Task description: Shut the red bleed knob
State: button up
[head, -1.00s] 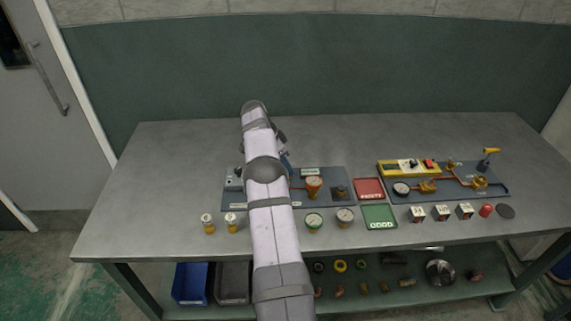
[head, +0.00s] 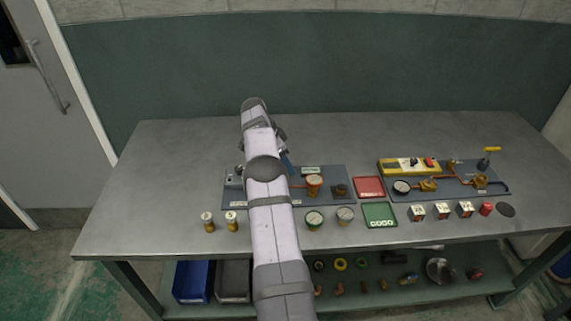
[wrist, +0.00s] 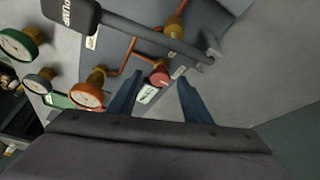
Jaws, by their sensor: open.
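The red bleed knob (wrist: 160,79) shows in the wrist view, round and red on a brass fitting, beside a small white label (wrist: 148,94) on the blue-grey panel (wrist: 118,47). My gripper (wrist: 157,88) is open, its two blue fingers to either side of the knob in the picture. I cannot tell how far the fingertips are from the knob. In the head view my arm hides the knob; a blue finger of my gripper (head: 286,163) shows just right of the arm, above the left panel (head: 329,192).
A dark lever marked "PUMP" (wrist: 72,14) crosses the panel close by. An orange gauge (wrist: 87,94) and copper pipes are near. A red tray (head: 369,187), a green tray (head: 379,214) and a second panel (head: 447,190) lie to the right. The back of the bench is clear.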

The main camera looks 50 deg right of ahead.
jog(key=b+v, duration=0.1)
jog(key=v, duration=0.6)
jog(key=shift+a, duration=0.1)
dwell(0.4)
jog(key=a+r+n+t+y, duration=0.2)
jog(key=a+n, duration=1)
jog(key=a, duration=1.4)
jog(key=s+a+f+n+y, duration=0.1)
jog(key=s+a+f+n, duration=0.1)
jog(key=s+a+n, duration=0.3)
jog(key=s+a+f+n+y, duration=0.1)
jog(key=s+a+f+n, duration=0.2)
jog(key=s+a, duration=0.9)
jog(key=s+n, duration=0.2)
jog(key=s, duration=0.2)
jog(key=shift+s+a+f+n, duration=0.3)
jog(key=shift+a+f, duration=0.05)
